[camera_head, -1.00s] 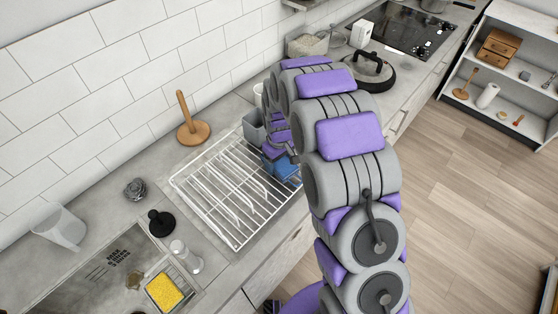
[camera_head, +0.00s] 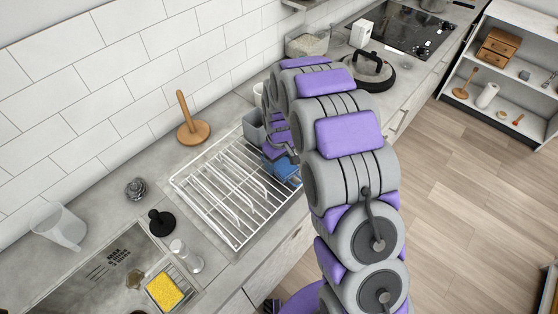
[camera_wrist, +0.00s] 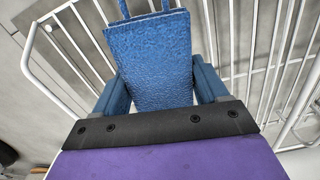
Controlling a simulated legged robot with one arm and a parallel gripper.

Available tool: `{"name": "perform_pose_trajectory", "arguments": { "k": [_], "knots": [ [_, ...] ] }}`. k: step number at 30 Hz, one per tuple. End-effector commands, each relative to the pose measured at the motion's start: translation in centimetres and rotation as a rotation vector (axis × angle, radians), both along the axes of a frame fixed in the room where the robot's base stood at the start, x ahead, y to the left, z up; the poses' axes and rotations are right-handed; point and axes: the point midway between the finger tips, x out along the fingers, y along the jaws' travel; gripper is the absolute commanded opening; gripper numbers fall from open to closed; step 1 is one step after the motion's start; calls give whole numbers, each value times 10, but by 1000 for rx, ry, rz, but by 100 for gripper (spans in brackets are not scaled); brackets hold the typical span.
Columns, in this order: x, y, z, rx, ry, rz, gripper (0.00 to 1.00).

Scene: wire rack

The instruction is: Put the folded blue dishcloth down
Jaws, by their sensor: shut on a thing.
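The folded blue dishcloth (camera_wrist: 150,60) fills the middle of the wrist view, between the blue fingers of my gripper (camera_wrist: 160,88). My gripper is shut on it. White rack wires show behind and on both sides of the cloth. In the head view the cloth (camera_head: 285,168) is a small blue patch at the right end of the wire rack (camera_head: 212,212), partly hidden by my arm. I cannot tell whether the cloth touches the rack.
A grey container (camera_head: 254,127) stands at the rack's far right corner. The sink with a yellow sponge (camera_head: 164,291) is at the lower left. A lidded pan (camera_head: 371,72) is beyond my arm. The rack's left part is bare.

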Motion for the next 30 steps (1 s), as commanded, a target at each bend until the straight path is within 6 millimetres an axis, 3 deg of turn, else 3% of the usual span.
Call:
{"name": "perform_pose_trajectory", "arguments": {
  "k": [14, 15, 23, 30],
  "knots": [
    [0, 0, -10, 0, 0, 0, 38],
    [0, 0, -10, 0, 0, 0, 75],
    [0, 0, -10, 0, 0, 0, 100],
    [0, 0, -10, -1, 1, 0, 100]
  ]
}}
